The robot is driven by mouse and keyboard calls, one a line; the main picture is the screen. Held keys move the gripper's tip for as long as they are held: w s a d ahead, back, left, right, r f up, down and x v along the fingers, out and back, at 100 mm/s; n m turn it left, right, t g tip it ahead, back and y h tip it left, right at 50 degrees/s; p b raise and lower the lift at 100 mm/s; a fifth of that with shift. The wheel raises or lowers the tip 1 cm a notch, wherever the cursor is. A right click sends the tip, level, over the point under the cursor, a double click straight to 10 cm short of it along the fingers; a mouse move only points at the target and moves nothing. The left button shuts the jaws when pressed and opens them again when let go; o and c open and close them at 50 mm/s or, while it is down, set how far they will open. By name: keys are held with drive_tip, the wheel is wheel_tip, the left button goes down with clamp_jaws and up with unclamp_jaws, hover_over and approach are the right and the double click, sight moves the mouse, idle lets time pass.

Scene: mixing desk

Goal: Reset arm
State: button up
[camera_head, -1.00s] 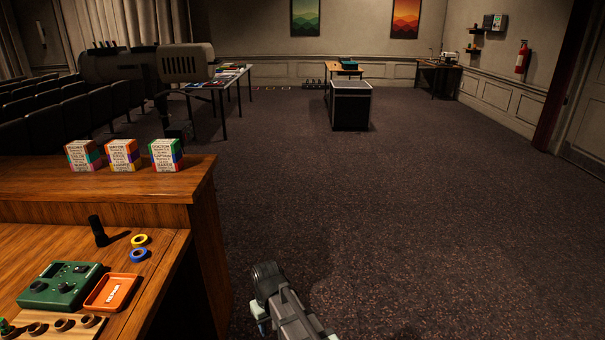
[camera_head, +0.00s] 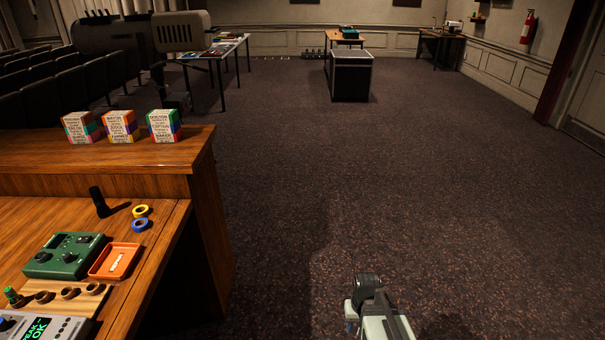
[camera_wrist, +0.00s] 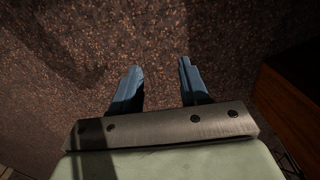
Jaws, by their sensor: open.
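My gripper (camera_wrist: 160,84) shows in the wrist view with its two blue fingers spread apart. Nothing is between them, only dark speckled carpet below. In the head view my arm shows at the bottom, right of centre, over open floor and to the right of the wooden desk (camera_head: 175,168). The fingertips are hard to make out there. The gripper touches nothing that I can see.
On the desk are a green box with knobs (camera_head: 64,256), an orange tray (camera_head: 101,272), yellow tape (camera_head: 141,210), blue tape (camera_head: 140,225) and a black cylinder (camera_head: 98,201). Several printed cubes stand on the upper shelf. A black case (camera_head: 351,77) stands far off. The carpet between is clear.

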drive_tip(key=s+f+g, duration=0.3)
drive_tip(key=s+f, duration=0.6)
drive_tip(key=s, duration=0.5)
drive_tip(key=s+f+g, duration=0.3)
drive_tip(key=s+f, duration=0.7)
drive_tip(key=s, duration=0.5)
drive_tip(key=shift+f+g, duration=0.25)
drive_tip(key=shift+g, duration=0.05)
